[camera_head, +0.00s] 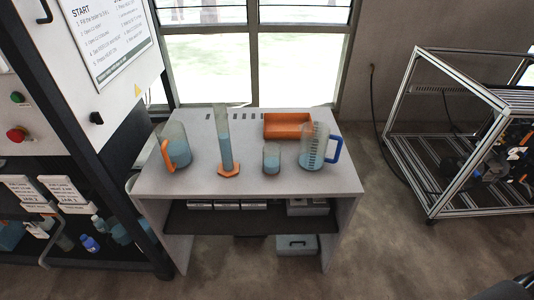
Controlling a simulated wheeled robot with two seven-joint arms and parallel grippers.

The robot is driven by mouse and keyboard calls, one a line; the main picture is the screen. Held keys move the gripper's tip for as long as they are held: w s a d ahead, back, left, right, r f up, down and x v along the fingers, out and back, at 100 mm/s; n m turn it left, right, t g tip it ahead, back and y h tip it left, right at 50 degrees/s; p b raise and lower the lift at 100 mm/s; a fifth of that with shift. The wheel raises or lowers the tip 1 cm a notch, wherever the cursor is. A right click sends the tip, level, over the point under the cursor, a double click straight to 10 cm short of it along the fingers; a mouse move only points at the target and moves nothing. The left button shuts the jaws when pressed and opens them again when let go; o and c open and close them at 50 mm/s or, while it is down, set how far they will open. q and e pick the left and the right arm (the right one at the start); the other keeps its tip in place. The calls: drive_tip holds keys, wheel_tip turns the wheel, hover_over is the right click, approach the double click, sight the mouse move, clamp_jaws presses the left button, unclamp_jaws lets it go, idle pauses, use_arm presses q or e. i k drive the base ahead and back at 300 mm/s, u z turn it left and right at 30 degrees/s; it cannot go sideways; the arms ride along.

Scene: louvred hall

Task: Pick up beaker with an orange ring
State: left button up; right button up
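A clear vessel (176,146) with bluish liquid stands at the left of the grey table, with an orange handle-like loop (167,155) on its left side. A tall clear cylinder (225,140) with bluish liquid stands upright to its right on an orange foot (229,171). A small clear beaker (271,158) with bluish liquid stands near the middle; no orange ring shows on it. A clear jug (314,147) with dark markings and a blue handle (334,149) stands at the right.
An orange tray (287,126) sits at the table's back, partly behind the jug. The grey table (250,187) has bare surface along its front. A dark cabinet stands close at left. A metal-framed machine (432,160) stands on the floor at right.

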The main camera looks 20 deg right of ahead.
sight(271, 151)
drive_tip(key=u, duration=0.5)
drive_tip(key=k, duration=1.15)
drive_tip(key=z, duration=0.5)
drive_tip(key=i, duration=1.45)
drive_tip(key=u, duration=0.3)
